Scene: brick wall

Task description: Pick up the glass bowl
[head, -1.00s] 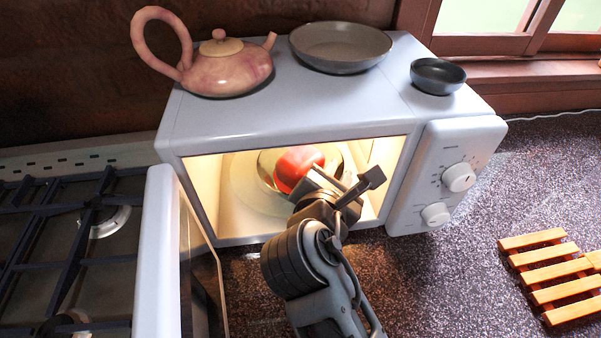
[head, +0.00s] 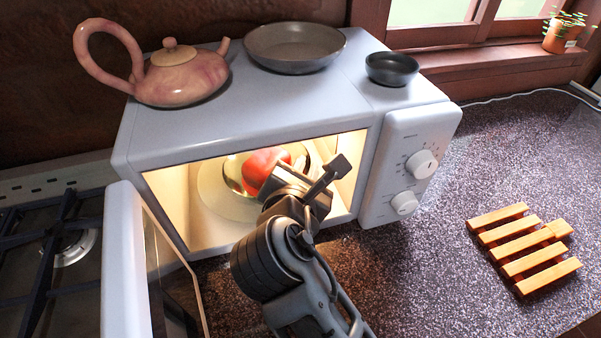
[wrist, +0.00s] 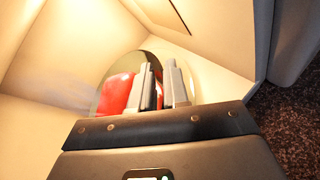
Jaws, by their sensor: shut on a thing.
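The glass bowl (head: 233,174) is inside the lit, open microwave, over the turntable. A red round thing (head: 264,168) sits in it. My gripper (head: 284,168) reaches in from the front right and is shut at the bowl's near right side. In the wrist view the gripper's two fingers (wrist: 162,88) are close together at the bowl (wrist: 102,90), beside the red thing (wrist: 117,94). The exact contact on the rim is hidden, and I cannot tell whether the bowl is clear of the turntable.
The microwave (head: 240,118) has its door (head: 125,260) swung open at left, beside the stove. A teapot (head: 180,78), a grey dish (head: 295,48) and a dark bowl (head: 391,68) stand on top. A wooden trivet (head: 525,248) lies on the counter at right.

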